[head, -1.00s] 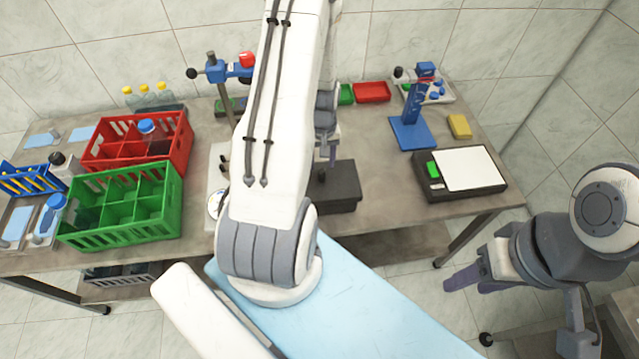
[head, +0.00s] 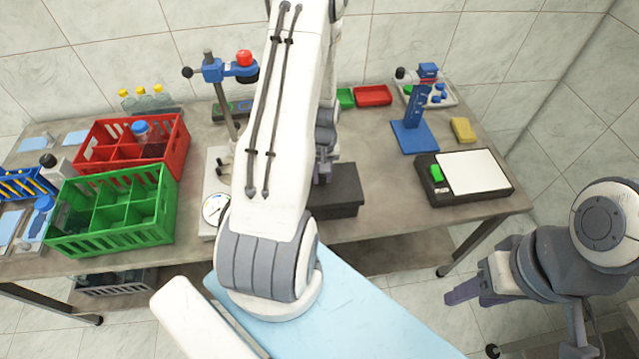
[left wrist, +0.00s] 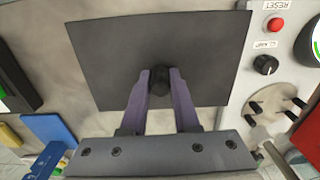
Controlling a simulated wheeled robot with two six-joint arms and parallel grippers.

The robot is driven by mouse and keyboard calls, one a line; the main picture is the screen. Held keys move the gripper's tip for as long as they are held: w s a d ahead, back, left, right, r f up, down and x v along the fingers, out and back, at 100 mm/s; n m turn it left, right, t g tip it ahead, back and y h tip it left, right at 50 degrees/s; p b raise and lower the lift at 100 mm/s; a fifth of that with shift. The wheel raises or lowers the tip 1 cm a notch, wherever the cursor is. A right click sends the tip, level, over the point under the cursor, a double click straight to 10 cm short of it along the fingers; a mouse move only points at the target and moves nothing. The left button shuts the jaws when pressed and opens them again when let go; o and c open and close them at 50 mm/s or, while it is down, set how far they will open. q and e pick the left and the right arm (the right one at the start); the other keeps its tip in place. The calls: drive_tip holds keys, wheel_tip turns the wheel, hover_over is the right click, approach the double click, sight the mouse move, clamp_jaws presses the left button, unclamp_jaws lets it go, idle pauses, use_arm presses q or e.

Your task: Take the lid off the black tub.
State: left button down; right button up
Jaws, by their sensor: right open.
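The black tub (head: 338,205) stands near the table's front edge, right of the dial-gauge station, partly hidden behind my left arm. Its flat square lid (left wrist: 215,60) fills the middle of the left wrist view, with a round dark knob (left wrist: 160,82) at its centre. My left gripper (left wrist: 160,74) has its two purple fingers on either side of the knob, seemingly touching it. In the head view the left gripper (head: 322,174) is low over the lid, mostly hidden. The lid appears to be on the tub. My right gripper (head: 467,291) is open and empty, off the table at lower right.
A green crate (head: 117,212) and a red crate (head: 170,165) stand at left. A station with a dial gauge (head: 215,208) is close to the tub's left. A black scale (head: 463,178) and a blue stand (head: 415,138) are at right. Bare table lies between tub and scale.

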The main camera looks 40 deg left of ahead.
use_arm(q)
drive_tip(key=shift+r+p, duration=2.85)
drive_tip(key=shift+r, duration=0.7)
drive_tip(key=shift+d, duration=0.1)
